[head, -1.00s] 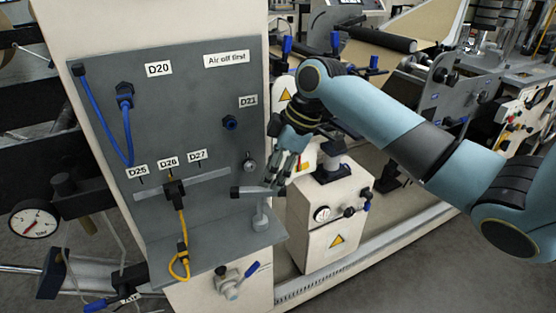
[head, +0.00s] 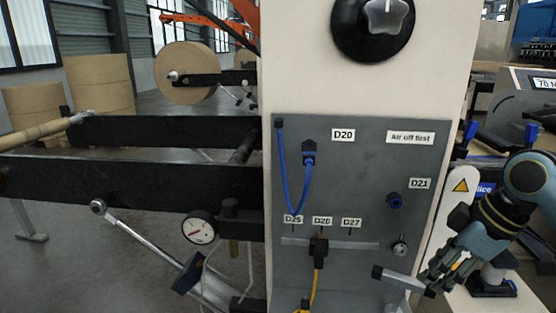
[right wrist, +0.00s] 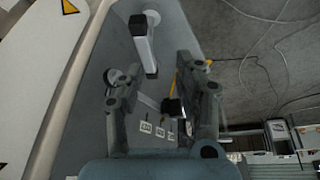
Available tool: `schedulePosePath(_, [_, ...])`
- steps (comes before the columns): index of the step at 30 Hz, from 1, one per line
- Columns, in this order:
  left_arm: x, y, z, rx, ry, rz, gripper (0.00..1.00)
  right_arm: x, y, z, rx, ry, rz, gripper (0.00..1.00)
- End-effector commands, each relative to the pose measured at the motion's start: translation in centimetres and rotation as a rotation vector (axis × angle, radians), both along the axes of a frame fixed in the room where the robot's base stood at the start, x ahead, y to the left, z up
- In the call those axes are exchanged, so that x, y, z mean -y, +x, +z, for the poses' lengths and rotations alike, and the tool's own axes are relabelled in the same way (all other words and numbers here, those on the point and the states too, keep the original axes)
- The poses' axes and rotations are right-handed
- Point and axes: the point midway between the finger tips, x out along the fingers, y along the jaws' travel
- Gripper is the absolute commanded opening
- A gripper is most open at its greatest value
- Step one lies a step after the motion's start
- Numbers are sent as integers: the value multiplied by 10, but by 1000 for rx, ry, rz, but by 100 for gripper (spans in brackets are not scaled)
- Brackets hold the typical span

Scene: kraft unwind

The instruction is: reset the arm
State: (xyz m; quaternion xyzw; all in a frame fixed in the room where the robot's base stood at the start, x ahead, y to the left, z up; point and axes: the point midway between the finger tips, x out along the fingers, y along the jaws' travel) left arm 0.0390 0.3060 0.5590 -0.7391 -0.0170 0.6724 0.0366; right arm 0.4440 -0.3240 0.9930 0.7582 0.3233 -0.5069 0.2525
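My right gripper (head: 440,277) is at the lower right of the head view, beside the grey bar handle (head: 403,280) at the panel's lower right. In the right wrist view its two fingers (right wrist: 162,92) stand apart with nothing held between them. The handle (right wrist: 144,45) shows there beyond the fingertips; I cannot tell whether a finger touches it in the head view. My right arm comes in from the right edge. My left gripper is in neither view.
The grey panel (head: 345,190) carries a blue cable (head: 302,190) looped from D20 and a yellow cable (head: 316,285) plugged at D26. A pressure gauge (head: 199,229) and black beams (head: 130,185) are at left. A warning-marked machine part (head: 455,210) stands behind the gripper.

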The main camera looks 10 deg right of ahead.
Motion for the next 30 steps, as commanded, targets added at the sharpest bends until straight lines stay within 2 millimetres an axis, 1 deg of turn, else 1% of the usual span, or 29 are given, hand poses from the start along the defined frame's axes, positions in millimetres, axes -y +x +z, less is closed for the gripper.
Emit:
schedulePosePath(1, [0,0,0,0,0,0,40,-13,-20,-13,-20,-1,-35,35])
schedulePosePath(3, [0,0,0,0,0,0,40,-28,-48,-25,-36,-14,-114,35])
schedulePosePath(6, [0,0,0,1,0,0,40,-43,-87,-35,-49,-30,-242,35])
schedulePosePath(9, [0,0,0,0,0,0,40,-51,-118,-36,-52,-40,-359,35])
schedulePosePath(12, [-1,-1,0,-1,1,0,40,-56,-144,-33,-50,-47,-467,35])
schedulePosePath(18, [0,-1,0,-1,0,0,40,-57,-187,-21,-44,-57,-662,35])
schedulePosePath(22, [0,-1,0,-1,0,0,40,-54,-211,-10,-35,-64,-779,35])
schedulePosePath(23, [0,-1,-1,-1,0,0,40,-53,-212,-13,-35,-67,-796,35])
schedulePosePath(24, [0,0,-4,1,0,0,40,-52,-207,-27,-39,-69,-791,35])
schedulePosePath(29, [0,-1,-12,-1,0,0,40,-48,-199,-72,-54,-76,-791,35])
schedulePosePath(30, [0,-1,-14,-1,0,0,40,-48,-198,-84,-59,-77,-792,35])
